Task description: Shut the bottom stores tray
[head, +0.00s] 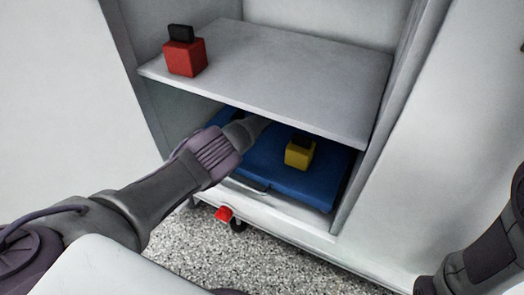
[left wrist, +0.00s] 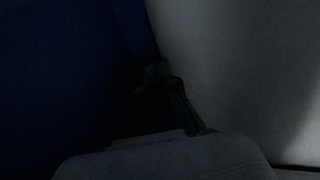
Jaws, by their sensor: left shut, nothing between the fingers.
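The bottom stores tray (head: 285,180) is blue and lies low in the cabinet, under the grey shelf. A handle (head: 246,184) shows at its front edge, close to the cabinet's front sill. I cannot tell how far out it stands. A yellow block (head: 299,152) with a black top sits on it. My left gripper (head: 262,122) reaches over the tray, beneath the shelf, its tips hard to make out. In the dark left wrist view the shut fingers (left wrist: 162,80) lie between the blue tray (left wrist: 65,80) and a pale surface. Contact is unclear. My right gripper is out of view.
The grey shelf (head: 275,75) hangs low over my left forearm. A red block (head: 185,57) with a black top stands on its left end. Cabinet side walls flank the opening. A red part (head: 224,213) and a dark castor show below the sill, above speckled floor (head: 240,262).

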